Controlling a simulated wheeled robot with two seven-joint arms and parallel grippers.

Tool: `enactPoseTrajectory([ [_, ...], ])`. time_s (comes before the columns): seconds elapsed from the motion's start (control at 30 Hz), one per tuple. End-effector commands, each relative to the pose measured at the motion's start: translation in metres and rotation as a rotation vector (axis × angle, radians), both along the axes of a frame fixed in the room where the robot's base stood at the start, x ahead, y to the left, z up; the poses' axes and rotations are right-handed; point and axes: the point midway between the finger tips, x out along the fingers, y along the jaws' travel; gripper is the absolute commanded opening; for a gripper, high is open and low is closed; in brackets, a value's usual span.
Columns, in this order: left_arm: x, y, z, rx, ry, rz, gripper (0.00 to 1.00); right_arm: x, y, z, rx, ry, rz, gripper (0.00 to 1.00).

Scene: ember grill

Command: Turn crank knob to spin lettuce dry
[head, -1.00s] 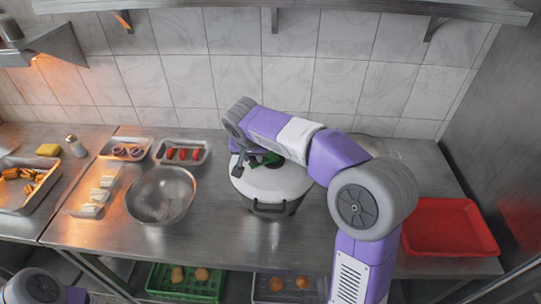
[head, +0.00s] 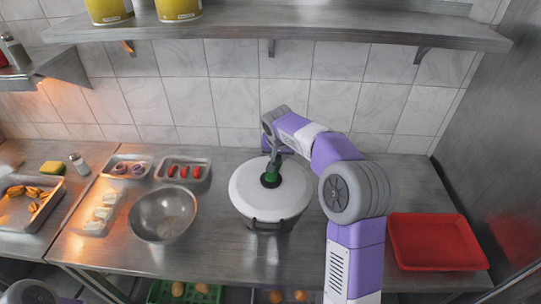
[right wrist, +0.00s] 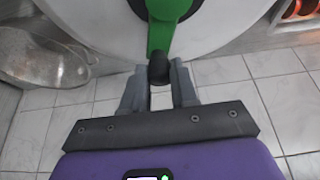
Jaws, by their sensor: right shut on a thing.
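The salad spinner has a white lid (head: 250,197) on a dark pot with a front handle, standing mid-counter. Its green crank (head: 271,178) sits at the lid's centre and points toward the far side; it also shows in the right wrist view (right wrist: 166,25). The black crank knob (right wrist: 160,70) is between the fingertips of my right gripper (right wrist: 159,75), which is shut on it. In the head view, my right gripper (head: 274,160) is over the lid, just behind its centre. No lettuce shows under the lid. My left gripper is out of view.
A steel bowl (head: 163,214) stands left of the spinner, with small trays (head: 182,169) behind it. A red tray (head: 436,242) lies at the right. A shelf (head: 270,34) runs above. Bare counter separates bowl and spinner.

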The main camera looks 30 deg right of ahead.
Motion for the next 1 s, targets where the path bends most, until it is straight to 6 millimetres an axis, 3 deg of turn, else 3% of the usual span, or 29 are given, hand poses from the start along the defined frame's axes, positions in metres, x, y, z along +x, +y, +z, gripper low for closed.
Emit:
enactPoseTrajectory([
  [0.23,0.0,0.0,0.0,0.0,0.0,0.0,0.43,0.0,-0.002,0.002,-0.003,-0.004,-0.001,0.0],
  [0.27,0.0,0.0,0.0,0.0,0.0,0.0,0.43,0.0,-0.002,0.002,-0.004,-0.005,-0.001,0.32],
  [0.43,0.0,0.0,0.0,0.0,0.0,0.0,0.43,0.0,-0.002,0.001,-0.002,-0.002,-0.001,0.58],
  [0.77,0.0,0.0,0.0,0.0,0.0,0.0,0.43,-0.002,0.0,0.004,-0.001,-0.002,0.0,0.58],
  [1.0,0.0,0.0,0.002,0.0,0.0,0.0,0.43,-0.014,0.008,0.039,-0.001,-0.005,0.001,0.58],
])
